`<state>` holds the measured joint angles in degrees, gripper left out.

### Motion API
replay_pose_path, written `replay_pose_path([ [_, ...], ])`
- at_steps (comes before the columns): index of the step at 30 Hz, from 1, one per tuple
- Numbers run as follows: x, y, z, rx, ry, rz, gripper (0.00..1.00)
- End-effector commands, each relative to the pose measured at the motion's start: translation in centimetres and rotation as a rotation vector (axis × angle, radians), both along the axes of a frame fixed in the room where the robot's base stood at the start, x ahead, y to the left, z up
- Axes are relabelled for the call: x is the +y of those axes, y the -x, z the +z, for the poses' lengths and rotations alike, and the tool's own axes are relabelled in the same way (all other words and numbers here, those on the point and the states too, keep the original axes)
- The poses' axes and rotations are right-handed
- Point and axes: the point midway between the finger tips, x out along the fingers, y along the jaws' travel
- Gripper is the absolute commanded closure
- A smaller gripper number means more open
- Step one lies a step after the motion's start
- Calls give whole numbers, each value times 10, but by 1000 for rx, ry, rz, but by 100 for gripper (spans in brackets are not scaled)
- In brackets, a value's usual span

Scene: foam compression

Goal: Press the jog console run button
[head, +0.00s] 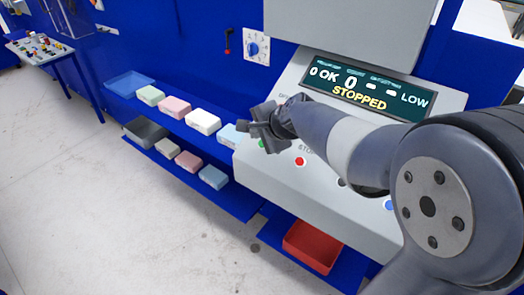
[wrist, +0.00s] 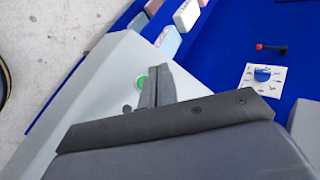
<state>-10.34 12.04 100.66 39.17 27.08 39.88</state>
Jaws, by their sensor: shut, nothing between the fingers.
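The grey jog console (head: 262,185) has a sloped panel and a display (head: 368,90) reading "STOPPED", "OK" and "LOW". A green button (wrist: 141,82) shows in the wrist view, partly covered by my fingers. In the head view my gripper hides most of it. A red button (head: 299,161) sits to its right, under a partly hidden "STO" label. My gripper (head: 258,131) is shut and empty over the panel's left part. In the wrist view its fingertips (wrist: 156,69) are right beside the green button. I cannot tell whether they touch the panel.
A black button (head: 341,182) and a blue button (head: 388,205) lie along the console. Left of it, blue shelves (head: 180,128) hold several foam blocks (head: 203,121) and bins. A red bin (head: 312,246) sits below. A dial (head: 256,47) is on the wall. Open floor (head: 75,185) lies left.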

Motion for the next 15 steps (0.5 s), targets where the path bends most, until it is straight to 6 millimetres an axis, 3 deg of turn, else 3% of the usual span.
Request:
replay_pose_path([
  [1, -3, -3, -13, 1, 0, -1, 100],
  [4, -6, -8, -21, 1, 1, 0, 100],
  [15, -11, -15, -31, 1, 0, 1, 100],
])
